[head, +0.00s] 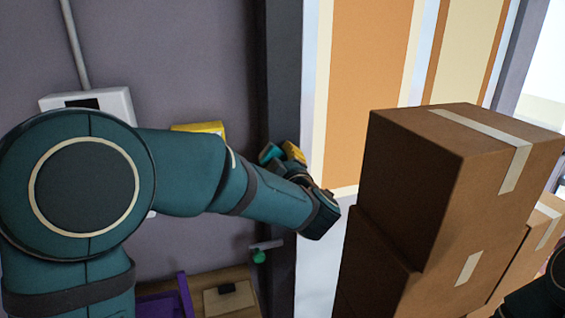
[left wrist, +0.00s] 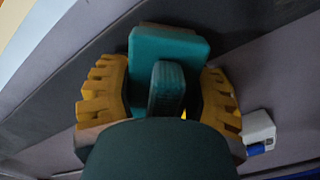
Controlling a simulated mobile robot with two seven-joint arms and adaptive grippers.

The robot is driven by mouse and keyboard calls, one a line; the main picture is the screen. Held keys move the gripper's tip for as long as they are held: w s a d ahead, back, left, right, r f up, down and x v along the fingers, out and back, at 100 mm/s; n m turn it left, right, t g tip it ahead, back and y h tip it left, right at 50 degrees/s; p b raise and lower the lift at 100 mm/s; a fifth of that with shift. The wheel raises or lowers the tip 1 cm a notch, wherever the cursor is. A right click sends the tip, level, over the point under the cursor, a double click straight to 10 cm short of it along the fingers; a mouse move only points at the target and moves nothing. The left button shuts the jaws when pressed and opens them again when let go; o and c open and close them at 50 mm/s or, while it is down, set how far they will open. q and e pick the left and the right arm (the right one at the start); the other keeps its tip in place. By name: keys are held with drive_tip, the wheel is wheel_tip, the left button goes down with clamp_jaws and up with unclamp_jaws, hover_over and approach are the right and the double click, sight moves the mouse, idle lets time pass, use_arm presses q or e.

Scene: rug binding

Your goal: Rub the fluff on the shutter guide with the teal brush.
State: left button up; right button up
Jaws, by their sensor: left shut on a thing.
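The teal brush (head: 271,153) is held in my left gripper (head: 283,154), and only part of it shows past the wrist in the head view. In the left wrist view the brush (left wrist: 168,50) lies between the two yellow fingers of my left gripper (left wrist: 160,88), which is shut on it. The shutter guide looks to be the dark vertical strip (head: 281,65) beside the striped shutter. The brush is in front of or at this strip; I cannot tell whether it touches. I cannot make out the fluff. My right gripper is not in view.
Stacked cardboard boxes (head: 420,185) stand close to the right of my left wrist. A white wall box (head: 115,102) and a yellow item (head: 205,128) are behind my arm. Below are a green knob (head: 258,256), a purple tray (head: 183,292) and a small beige box (head: 238,302).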

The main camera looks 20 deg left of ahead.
use_arm(q)
drive_tip(key=shift+a, duration=0.15)
drive_tip(key=shift+s+d, duration=0.3)
drive_tip(key=shift+s, duration=0.25)
drive_tip(key=shift+v, duration=2.35)
drive_tip(key=shift+d, duration=0.1)
drive_tip(key=v, duration=0.3)
drive_tip(key=shift+b, duration=0.35)
